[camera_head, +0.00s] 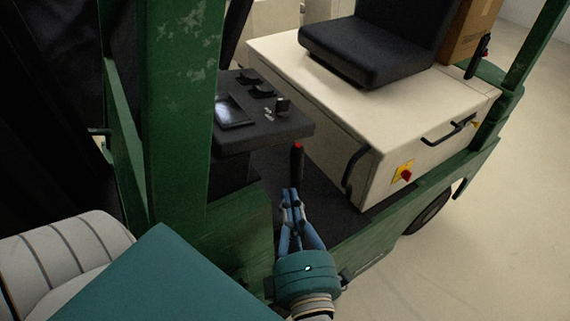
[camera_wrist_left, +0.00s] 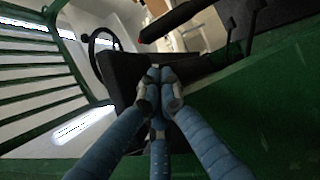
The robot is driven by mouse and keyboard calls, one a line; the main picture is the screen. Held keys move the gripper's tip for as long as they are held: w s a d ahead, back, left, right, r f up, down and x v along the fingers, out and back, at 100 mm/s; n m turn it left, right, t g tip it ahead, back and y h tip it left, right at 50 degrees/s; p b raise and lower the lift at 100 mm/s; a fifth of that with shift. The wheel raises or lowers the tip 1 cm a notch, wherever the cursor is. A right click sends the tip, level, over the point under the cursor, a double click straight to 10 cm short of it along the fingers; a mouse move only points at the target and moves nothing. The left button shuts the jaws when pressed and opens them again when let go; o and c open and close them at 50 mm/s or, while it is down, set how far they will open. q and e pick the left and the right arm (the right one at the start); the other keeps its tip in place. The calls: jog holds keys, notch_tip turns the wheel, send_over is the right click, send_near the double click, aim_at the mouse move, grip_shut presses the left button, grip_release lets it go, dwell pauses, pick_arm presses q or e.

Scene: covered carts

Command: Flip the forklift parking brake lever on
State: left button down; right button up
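A black lever with a red tip (camera_head: 297,160) stands upright from the forklift's dark floor, between the console and the seat base, in the head view. My left gripper (camera_head: 291,192) is at its lower part, in front of it in the picture; whether they touch I cannot tell. Its blue fingers converge at the tips, and the left wrist view (camera_wrist_left: 159,80) shows them closed together with nothing visible between them. A dark bar with a reddish end (camera_wrist_left: 168,22) lies beyond the fingertips there, probably the lever. My right gripper is not in view.
The console (camera_head: 262,122) with a small screen and knobs is left of the lever. The cream seat base (camera_head: 335,95) with a black handle and red switch (camera_head: 405,174) is at the right. A green post (camera_head: 180,110) rises at the left.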

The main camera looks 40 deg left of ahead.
pick_arm(q)
jog(key=x, duration=1)
